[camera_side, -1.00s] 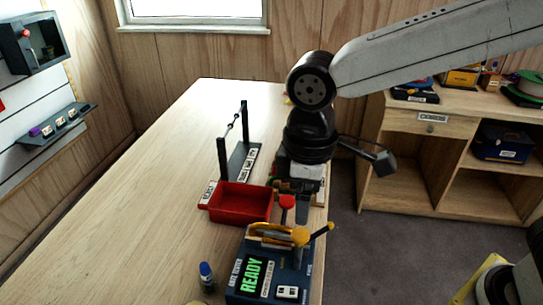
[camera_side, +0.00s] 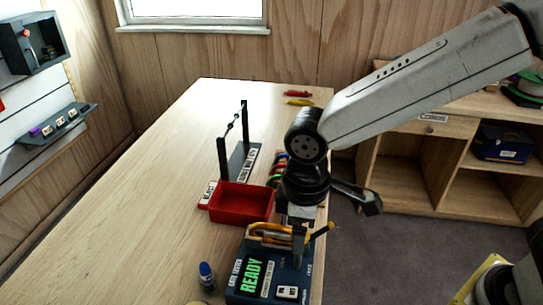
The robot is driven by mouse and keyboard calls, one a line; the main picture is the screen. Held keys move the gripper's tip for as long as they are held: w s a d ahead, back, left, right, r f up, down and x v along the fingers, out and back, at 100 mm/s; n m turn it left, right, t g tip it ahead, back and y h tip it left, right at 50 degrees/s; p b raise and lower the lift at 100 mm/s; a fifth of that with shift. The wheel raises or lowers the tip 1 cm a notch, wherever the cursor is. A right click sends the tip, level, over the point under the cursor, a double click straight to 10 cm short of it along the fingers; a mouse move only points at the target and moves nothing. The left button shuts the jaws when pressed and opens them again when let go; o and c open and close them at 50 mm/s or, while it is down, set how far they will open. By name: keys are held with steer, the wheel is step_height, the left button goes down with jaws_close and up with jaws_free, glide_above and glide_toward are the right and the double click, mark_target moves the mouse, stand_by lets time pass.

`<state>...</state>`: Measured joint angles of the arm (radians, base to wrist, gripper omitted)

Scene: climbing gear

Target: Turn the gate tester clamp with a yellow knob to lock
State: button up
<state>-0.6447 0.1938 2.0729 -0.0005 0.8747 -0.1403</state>
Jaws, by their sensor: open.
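The gate tester (camera_side: 240,290) is a blue box at the table's near right edge, with a green READY display (camera_side: 251,275). A gold carabiner (camera_side: 268,232) lies in its top fixture. A yellow-tipped lever (camera_side: 322,233) sticks up to the right from the tester. My gripper (camera_side: 298,240) points down over the right part of the tester, with its dark fingers at the clamp. It is open. The round yellow knob is hidden behind the fingers, and I cannot tell whether they touch it.
A red bin (camera_side: 241,202) stands just behind the tester, and a dark rack with a bar (camera_side: 236,155) behind that. Several coloured carabiners (camera_side: 278,170) are beside my wrist. A small blue-capped bottle (camera_side: 206,275) stands left of the tester. The table's left side is clear.

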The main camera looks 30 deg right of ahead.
steer(key=shift+f, duration=0.3)
jaws_close()
stand_by(1.3)
